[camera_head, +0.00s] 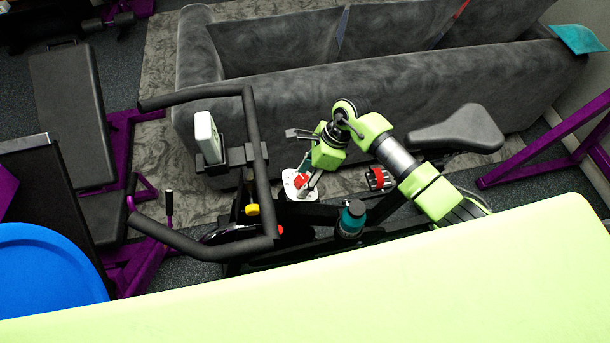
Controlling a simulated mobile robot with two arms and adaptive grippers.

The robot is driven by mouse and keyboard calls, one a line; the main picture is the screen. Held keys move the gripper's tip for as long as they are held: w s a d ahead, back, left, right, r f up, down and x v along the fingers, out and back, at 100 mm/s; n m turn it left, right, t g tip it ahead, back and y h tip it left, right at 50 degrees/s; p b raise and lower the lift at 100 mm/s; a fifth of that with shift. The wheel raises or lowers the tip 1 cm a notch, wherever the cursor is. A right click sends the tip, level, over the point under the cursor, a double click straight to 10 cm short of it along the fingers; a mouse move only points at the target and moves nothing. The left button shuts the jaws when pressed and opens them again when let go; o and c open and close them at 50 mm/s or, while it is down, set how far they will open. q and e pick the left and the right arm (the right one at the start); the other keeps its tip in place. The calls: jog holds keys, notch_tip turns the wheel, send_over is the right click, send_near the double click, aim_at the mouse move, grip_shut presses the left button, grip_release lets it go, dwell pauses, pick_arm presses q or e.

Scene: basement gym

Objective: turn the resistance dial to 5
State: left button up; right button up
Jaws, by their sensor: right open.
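A small white plate (290,187) with a red part (301,180) sits on the exercise bike's frame, behind the handlebar; it looks like the resistance dial. Its numbers and setting are too small to read. My right arm comes in from the right over the bike and bends down toward the plate. My right gripper (309,188) is open, low over the plate and close beside the red part; I cannot tell whether it touches. The wrist and a finger hide the plate's right side. My left gripper is not in view.
The black handlebar (262,150) and a white console (208,137) stand left of the plate. The saddle (456,130) is to the right, and a teal-capped bottle (351,217) is in front. A grey sofa (400,95) is close behind. A yellow knob (252,210) is nearby.

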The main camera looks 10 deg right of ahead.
jog(key=c, duration=1.1)
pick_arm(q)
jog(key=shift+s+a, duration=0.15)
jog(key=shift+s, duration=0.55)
pick_arm(e)
jog(key=shift+c, duration=0.2)
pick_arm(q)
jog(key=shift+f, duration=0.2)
pick_arm(e)
jog(key=shift+o, duration=0.2)
jog(key=shift+m, duration=0.3)
